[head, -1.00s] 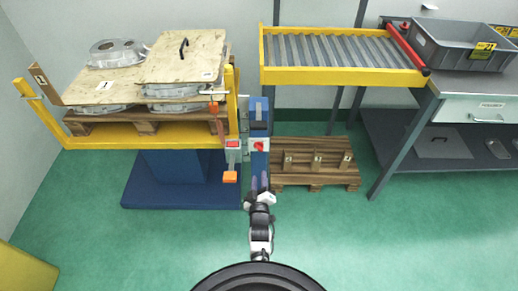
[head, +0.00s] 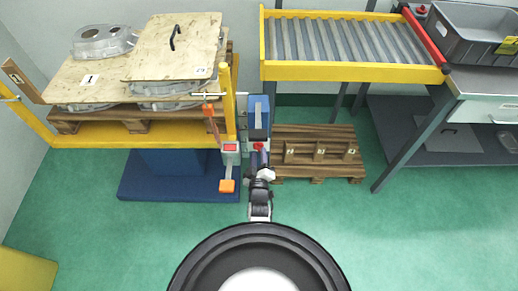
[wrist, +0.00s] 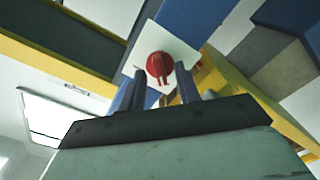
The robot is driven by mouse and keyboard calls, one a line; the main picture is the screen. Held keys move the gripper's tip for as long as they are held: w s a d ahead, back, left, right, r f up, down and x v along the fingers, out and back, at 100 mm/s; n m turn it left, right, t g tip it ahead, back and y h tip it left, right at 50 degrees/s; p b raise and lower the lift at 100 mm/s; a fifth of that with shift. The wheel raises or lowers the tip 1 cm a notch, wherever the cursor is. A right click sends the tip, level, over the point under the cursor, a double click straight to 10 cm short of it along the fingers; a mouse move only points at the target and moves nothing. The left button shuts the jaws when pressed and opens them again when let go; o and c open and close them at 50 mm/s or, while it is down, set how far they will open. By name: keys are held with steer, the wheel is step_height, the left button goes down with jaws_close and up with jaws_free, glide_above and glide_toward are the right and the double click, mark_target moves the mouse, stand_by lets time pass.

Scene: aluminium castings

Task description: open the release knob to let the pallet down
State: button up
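The release knob is red and round on a white plate; it shows in the wrist view (wrist: 160,66) and, partly covered by my arm, in the head view (head: 259,146). My gripper (wrist: 161,80) is open and empty, its two fingers pointing at the knob, one to each side in the picture. Whether they touch it I cannot tell. The wooden pallet (head: 137,127) is raised on the yellow lift frame (head: 95,141), left of the knob. It bears castings (head: 104,41) and plywood sheets (head: 172,47). My fingertips are hard to make out in the head view.
A red-and-white box (head: 230,147) and an orange pedal-like piece (head: 227,186) sit just left of my arm. A low wooden pallet (head: 290,171) lies to the right. A roller conveyor (head: 350,72) and a workbench (head: 487,84) stand at right. The green floor in front is clear.

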steer(key=shift+w, duration=0.15)
jaws_close()
